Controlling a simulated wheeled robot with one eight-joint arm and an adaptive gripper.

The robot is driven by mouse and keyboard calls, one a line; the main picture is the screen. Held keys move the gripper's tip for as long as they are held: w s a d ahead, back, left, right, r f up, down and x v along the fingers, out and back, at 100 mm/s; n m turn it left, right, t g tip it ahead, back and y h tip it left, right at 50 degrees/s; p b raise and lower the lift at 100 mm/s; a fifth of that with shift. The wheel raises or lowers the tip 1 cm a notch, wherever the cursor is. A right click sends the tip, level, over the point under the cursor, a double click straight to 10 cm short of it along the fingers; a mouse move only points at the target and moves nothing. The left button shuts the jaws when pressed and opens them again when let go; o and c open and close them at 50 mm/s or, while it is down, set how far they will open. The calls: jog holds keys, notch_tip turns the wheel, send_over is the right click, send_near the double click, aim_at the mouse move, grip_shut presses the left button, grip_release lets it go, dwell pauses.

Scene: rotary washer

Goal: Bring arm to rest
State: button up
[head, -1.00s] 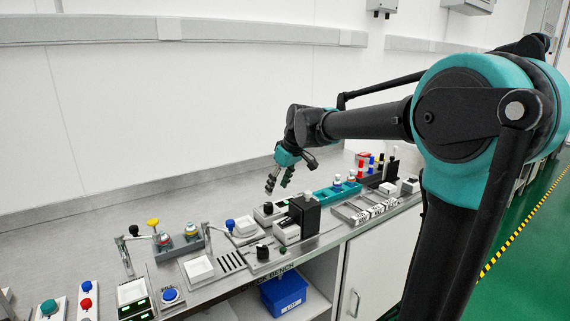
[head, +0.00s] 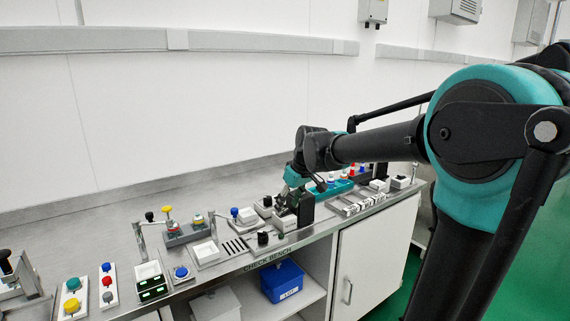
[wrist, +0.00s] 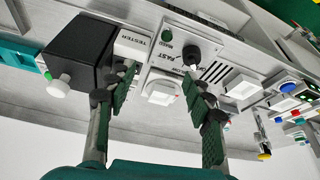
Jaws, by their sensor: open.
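My gripper (head: 289,206) hangs from my teal and black arm, low over the bench, in front of or beside a black box (head: 302,204) in the head view. In the wrist view, my gripper (wrist: 163,90) is open, with its two dark green fingers spread and nothing between them. Beyond the fingers is a light panel (wrist: 172,62) with a black knob (wrist: 190,56) and a small green button. A white square piece (wrist: 162,92) shows in the gap. Whether the fingertips touch anything, I cannot tell.
The black box also shows beside the left finger (wrist: 82,48), with a white knob. The steel check bench (head: 130,208) carries several switches, buttons and trays on both sides. A blue bin (head: 283,281) sits on the shelf below. The back strip of bench is clear.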

jog(key=s+d+f+m+t+h, duration=0.1)
jog(key=s+d+f+m+h, duration=0.2)
jog(key=s+d+f+m, duration=0.5)
jog(key=s+d+f, duration=1)
jog(key=s+f, duration=0.1)
jog(key=s, duration=0.2)
jog(key=shift+s, duration=0.35)
jog(key=shift+o, duration=0.6)
